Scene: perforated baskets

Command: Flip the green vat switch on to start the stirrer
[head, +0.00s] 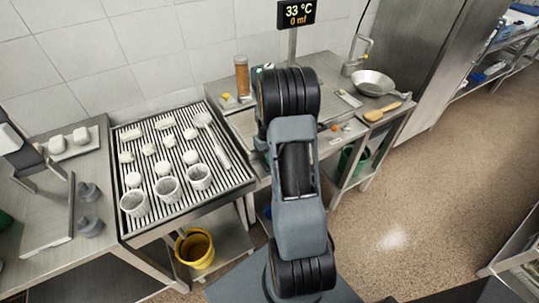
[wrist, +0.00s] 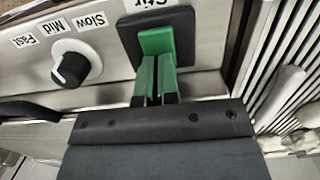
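The green switch (wrist: 156,40) sits on a black plate (wrist: 182,37) under an upside-down "Stir" label (wrist: 150,4) in the wrist view. My gripper (wrist: 155,62) has its two green-and-black fingers side by side with only a thin gap, so it looks shut with nothing between them. The fingertips are at the lower edge of the switch in the picture; whether they touch it I cannot tell. In the head view my arm stands in front of the bench and hides the switch and the gripper.
A black knob (wrist: 71,68) marked Slow, Mid and Fast is left of the switch. A slatted drain table (head: 160,160) holds white perforated baskets (head: 168,188). A display (head: 297,13) reads 33 °C and 0 ml. A metal bowl (head: 372,82) stands at the back right.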

